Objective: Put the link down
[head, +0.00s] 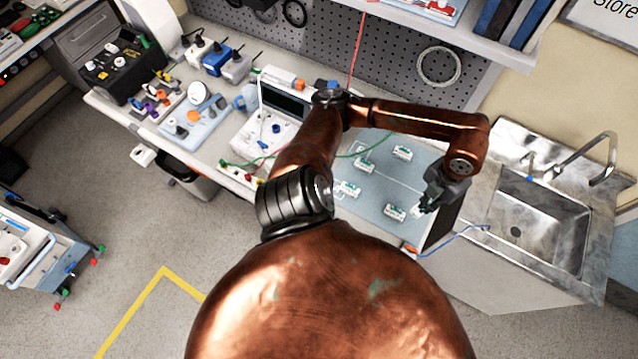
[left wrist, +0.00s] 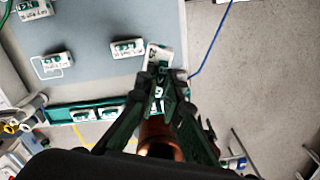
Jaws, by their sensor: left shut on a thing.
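My left gripper (head: 428,207) is over the right front edge of the blue-grey mat (head: 398,186). It is shut on a white and green link (head: 416,212). In the left wrist view, the fingertips (left wrist: 164,78) close on the link (left wrist: 158,55), which shows just beyond them near the mat's edge. I cannot tell whether it touches the mat. Another link (head: 394,212) lies close by, to the left. More links lie farther back on the mat, one (head: 402,152) at the back and one (head: 348,190) at the left. My right gripper is not in view.
A sink (head: 540,222) with a tap stands right of the mat. A blue cable (head: 460,236) runs from the mat's front corner toward it. A white device with a dark screen (head: 284,100) stands left of the mat. A pegboard (head: 390,62) rises behind.

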